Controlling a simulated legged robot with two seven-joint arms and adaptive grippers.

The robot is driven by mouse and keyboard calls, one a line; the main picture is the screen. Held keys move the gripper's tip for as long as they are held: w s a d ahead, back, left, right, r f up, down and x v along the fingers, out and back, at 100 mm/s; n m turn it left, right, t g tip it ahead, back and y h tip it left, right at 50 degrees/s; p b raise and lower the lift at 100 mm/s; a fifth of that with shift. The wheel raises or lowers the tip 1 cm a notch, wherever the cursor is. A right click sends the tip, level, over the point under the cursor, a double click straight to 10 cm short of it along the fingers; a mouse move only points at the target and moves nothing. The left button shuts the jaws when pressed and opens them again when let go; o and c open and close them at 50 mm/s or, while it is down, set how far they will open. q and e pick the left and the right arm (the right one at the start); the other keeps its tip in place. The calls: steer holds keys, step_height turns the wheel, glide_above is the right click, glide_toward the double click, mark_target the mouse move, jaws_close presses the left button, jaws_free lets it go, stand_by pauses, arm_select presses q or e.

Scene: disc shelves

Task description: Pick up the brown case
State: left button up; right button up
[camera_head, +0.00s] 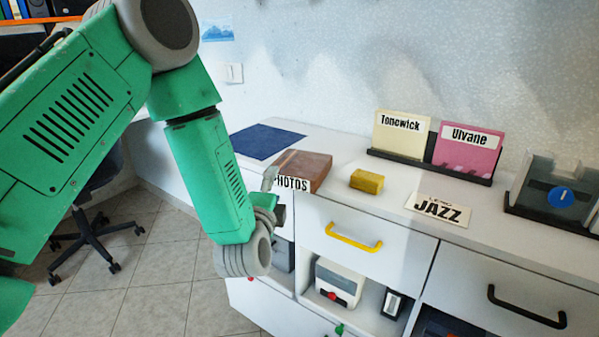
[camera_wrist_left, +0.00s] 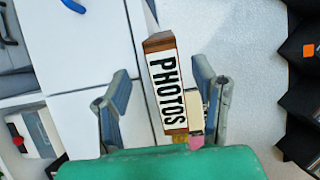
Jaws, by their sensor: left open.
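The brown case (camera_head: 308,165) lies on the white cabinet top. My left gripper (camera_head: 274,196) is open, just left of and in front of the case's label end. In the left wrist view the brown case (camera_wrist_left: 148,45) appears between the two spread fingers of the gripper (camera_wrist_left: 160,75), label facing the camera. I cannot tell whether a finger touches it. My right gripper is not in view.
A yellow block (camera_head: 367,181) lies right of the case, and a JAZZ card (camera_head: 438,208) further right. Cream Tonewick (camera_head: 401,146) and pink Ulvane (camera_head: 467,158) cases stand in a black holder behind. A dark blue mat (camera_head: 265,141) lies behind left. A yellow drawer handle (camera_head: 353,243) projects below.

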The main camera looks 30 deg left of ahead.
mark_target(279, 181)
arm_select(q)
steer(key=x, duration=0.2)
steer(key=d+b+x, duration=0.1)
steer(key=x, duration=0.1)
steer(key=shift+w+a+r, duration=0.1)
steer(key=shift+w+a, duration=0.05)
steer(key=shift+w, duration=0.45)
steer(key=shift+s, duration=0.1)
jaws_close()
